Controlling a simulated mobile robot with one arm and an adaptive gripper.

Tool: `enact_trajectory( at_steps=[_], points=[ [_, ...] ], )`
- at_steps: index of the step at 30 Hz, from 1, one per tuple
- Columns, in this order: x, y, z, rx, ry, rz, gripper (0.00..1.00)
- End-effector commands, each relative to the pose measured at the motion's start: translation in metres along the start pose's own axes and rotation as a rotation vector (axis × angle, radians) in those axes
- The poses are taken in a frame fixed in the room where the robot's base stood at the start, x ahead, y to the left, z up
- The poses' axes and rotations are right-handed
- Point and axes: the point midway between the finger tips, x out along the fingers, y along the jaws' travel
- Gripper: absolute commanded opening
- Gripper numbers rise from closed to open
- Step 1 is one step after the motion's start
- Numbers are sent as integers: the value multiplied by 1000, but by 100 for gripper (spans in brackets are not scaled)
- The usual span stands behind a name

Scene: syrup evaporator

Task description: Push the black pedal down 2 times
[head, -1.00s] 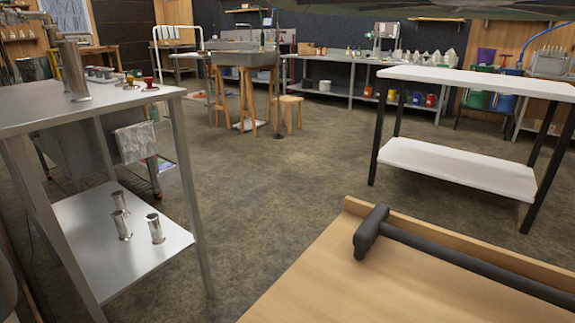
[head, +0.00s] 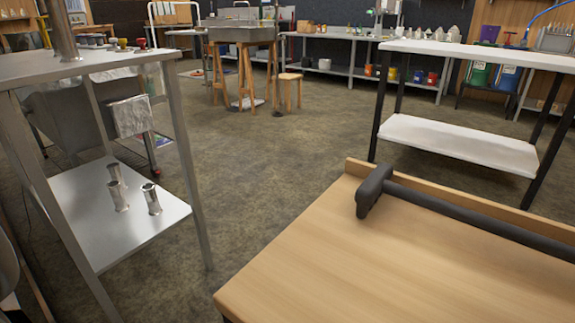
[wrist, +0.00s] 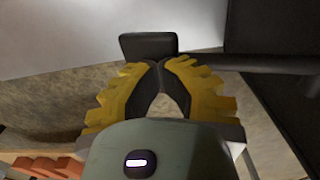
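My gripper (wrist: 160,67) shows only in the wrist view. Its yellow-padded fingers curve together and their tips meet, with nothing seen between them. Just beyond the tips is a black block (wrist: 148,44), with a dark bar running right from near it. I cannot tell for sure whether this block is the black pedal, or whether the fingertips touch it. In the head view, a small dark thing (head: 277,112) lies on the floor below the sink stand; it is too small to identify.
A wooden tabletop (head: 330,265) fills the near right, with a black T-ended bar (head: 450,207) on it. A metal table (head: 130,215) with several steel cups stands at left. A white shelf table (head: 455,140) stands at right. The middle floor (head: 265,170) is clear.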

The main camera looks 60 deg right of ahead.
Motion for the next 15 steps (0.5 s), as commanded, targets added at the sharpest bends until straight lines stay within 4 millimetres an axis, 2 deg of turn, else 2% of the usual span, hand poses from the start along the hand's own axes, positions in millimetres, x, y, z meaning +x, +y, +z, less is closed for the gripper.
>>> enact_trajectory(
  at_steps=[2, 8, 15],
  points=[
    [9, -2, -2, 5, 2, 0, 0],
    [-3, -1, -2, 5, 2, -2, 0],
    [-26, 1, -2, 5, 1, -3, 0]
  ],
)
